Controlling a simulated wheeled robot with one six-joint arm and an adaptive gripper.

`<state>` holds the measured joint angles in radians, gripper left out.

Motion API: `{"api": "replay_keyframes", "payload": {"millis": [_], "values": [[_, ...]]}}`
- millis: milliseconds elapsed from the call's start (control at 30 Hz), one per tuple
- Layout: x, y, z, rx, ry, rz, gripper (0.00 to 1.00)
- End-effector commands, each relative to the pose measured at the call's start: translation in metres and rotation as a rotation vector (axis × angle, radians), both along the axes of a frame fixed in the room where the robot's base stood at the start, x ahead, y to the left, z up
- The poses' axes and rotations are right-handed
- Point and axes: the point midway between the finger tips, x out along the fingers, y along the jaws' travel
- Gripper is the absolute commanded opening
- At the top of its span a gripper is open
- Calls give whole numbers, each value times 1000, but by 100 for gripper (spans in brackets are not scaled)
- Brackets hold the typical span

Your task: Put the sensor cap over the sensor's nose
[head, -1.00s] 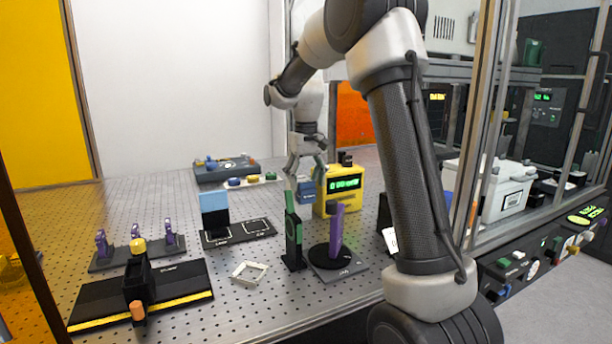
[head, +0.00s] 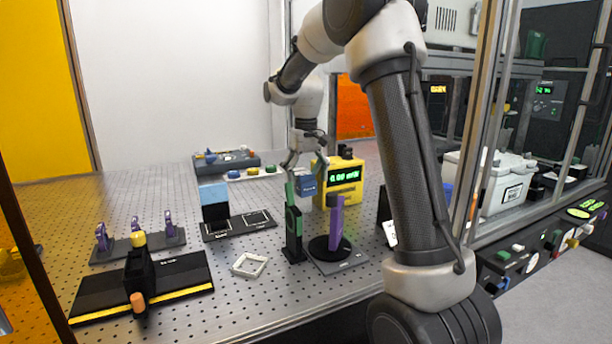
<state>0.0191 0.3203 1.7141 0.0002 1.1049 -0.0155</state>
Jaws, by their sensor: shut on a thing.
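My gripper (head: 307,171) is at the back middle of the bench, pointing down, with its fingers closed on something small. The held thing is hard to make out; I take it to be the sensor cap. A blue block (head: 307,184) shows right at the fingertips, left of the yellow meter (head: 345,188). It may be the sensor, but I cannot tell for certain. Its nose is not clear, and I cannot tell whether the held thing touches the block.
A green and black post (head: 293,235) stands just in front of my gripper. A purple upright (head: 336,226) on a dark disc stands to its right. A white square frame (head: 250,265) lies on the bench. A black stand with a blue plate (head: 214,203) is left.

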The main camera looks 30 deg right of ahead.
Motion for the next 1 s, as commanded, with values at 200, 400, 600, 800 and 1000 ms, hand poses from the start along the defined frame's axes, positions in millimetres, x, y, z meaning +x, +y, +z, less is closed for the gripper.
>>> {"api": "replay_keyframes", "payload": {"millis": [200, 400, 600, 800, 1000], "values": [[-4, 1, -8, 3, 16, -1, 53], [-4, 1, -10, 3, 16, -1, 55], [-4, 1, -11, 3, 16, -1, 56], [-4, 1, -11, 3, 15, -1, 97], [-3, 0, -9, 1, 10, -1, 100]]}}
